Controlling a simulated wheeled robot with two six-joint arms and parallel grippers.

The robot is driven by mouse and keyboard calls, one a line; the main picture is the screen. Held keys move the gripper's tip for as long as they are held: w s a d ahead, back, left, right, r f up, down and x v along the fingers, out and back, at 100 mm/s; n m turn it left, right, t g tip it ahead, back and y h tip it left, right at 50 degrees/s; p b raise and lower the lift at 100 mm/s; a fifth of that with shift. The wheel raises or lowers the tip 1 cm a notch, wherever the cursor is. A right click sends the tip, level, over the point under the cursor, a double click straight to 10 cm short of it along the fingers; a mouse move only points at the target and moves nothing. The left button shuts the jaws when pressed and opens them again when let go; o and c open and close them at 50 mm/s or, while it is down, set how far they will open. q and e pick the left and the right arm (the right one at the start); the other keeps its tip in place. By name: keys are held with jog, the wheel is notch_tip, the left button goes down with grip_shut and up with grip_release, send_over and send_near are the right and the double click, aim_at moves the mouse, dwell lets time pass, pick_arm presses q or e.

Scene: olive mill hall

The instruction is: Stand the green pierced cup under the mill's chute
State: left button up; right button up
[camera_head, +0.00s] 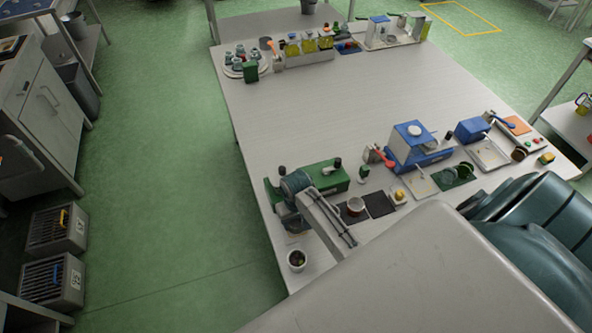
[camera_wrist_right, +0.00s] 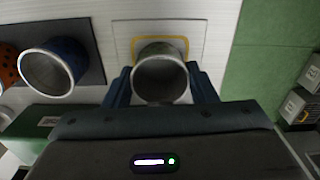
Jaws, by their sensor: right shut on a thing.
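My right gripper (camera_head: 292,221) is low at the table's near left corner, beside a green machine (camera_head: 335,176). In the right wrist view my right gripper (camera_wrist_right: 161,88) is shut on a round, open-topped cup (camera_wrist_right: 160,76), seen from above. Behind the cup is a pale plate (camera_wrist_right: 122,45) with a yellow square outline, partly covered by the cup. I cannot tell whether the cup touches the plate. No chute can be made out; my arm hides part of the machine. My left gripper is not in view.
A blue cup (camera_wrist_right: 55,66) and an orange pierced cup (camera_wrist_right: 8,66) stand on a dark mat beside the held cup. A small white pot (camera_head: 297,260) is near the table corner. A blue machine (camera_head: 411,145) stands farther right. The table's middle (camera_head: 330,110) is clear.

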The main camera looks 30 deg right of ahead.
jog(key=o, duration=1.2)
jog(key=shift+s+a+r, duration=0.1)
jog(key=shift+s+r, duration=0.05)
jog(key=shift+r, duration=1.1)
jog(key=shift+s+r, duration=0.2)
jog(key=shift+r, duration=1.05)
jog(key=shift+s+a+r, duration=0.1)
jog(key=shift+s+r, duration=0.05)
jog(key=shift+r, duration=1.1)
